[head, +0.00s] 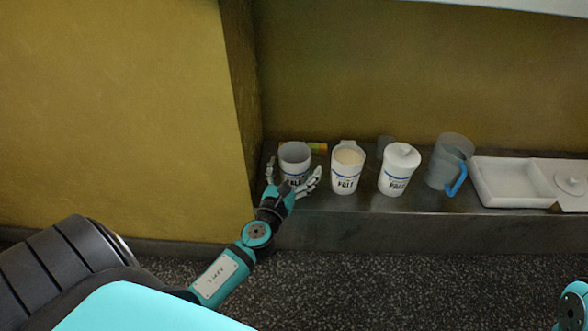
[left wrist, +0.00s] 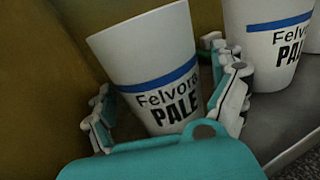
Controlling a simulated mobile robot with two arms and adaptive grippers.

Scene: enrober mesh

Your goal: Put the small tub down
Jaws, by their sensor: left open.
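The small tub (head: 295,157) is a white open cup with a blue band and dark lettering. It stands upright at the left end of the metal shelf. My left gripper (head: 294,178) is open, with one finger on each side of the tub. In the left wrist view the tub (left wrist: 150,62) reads "Felvora PALE" and sits between the spread fingers (left wrist: 168,110). I cannot tell whether either finger touches it. The tub's base is hidden behind the gripper. My right gripper does not show.
On the shelf (head: 350,220), a white tub with pale contents (head: 346,178) stands close to the right. Further right are a lidded white tub (head: 397,180), a grey jug with a blue handle (head: 447,165) and a white tray (head: 510,203). A yellowish wall (head: 120,110) borders the left.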

